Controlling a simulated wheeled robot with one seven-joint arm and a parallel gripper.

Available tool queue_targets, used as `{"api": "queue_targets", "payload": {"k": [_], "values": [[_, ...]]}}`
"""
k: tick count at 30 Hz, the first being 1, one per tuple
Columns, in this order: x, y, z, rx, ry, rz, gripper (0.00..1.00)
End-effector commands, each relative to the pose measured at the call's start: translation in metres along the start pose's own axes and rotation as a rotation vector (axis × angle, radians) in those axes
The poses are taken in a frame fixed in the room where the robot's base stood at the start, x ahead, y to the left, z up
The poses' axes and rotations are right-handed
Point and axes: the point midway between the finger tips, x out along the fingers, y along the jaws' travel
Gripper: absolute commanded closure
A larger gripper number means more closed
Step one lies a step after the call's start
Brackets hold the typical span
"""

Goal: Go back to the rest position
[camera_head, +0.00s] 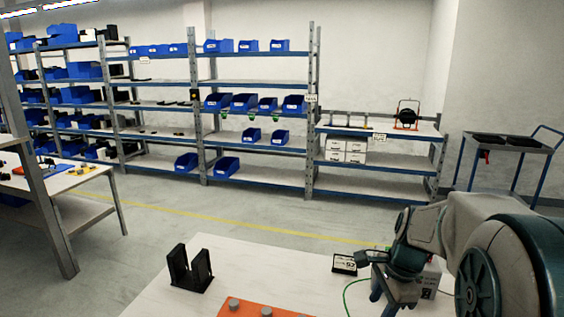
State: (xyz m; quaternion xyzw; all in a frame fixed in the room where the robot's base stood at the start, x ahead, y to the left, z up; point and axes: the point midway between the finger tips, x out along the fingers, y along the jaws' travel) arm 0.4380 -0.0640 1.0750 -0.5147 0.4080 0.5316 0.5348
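My gripper (374,277) is at the lower right, over or near the right part of the white table (225,258). Its dark teal finger parts show, but they overlap with the arm, so I cannot tell whether it is open or shut. I see nothing clearly held in it. My arm comes in from the right edge and hides part of the table behind it.
On the table stand a black two-pronged holder (190,269), an orange plate (250,310) with grey knobs, and a small label stand (344,264) close to my gripper. A green cable (350,287) lies beside it. Shelves with blue bins (243,101) stand behind open floor.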

Motion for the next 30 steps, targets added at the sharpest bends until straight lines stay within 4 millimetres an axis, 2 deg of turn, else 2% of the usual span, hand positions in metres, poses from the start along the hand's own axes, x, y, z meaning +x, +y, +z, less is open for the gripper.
{"api": "queue_targets", "payload": {"k": [1,6,15,21,30], "values": [[-0.009,0.012,0.011,-0.121,-0.001,-0.018,0.58],[-0.026,0.05,0.043,-0.554,0.035,-0.053,0.58],[-0.037,0.116,0.078,-1.243,0.184,-0.048,0.58],[-0.036,0.136,0.084,-1.462,0.25,-0.017,0.58],[-0.036,0.138,0.084,-1.486,0.258,-0.012,0.58]]}}
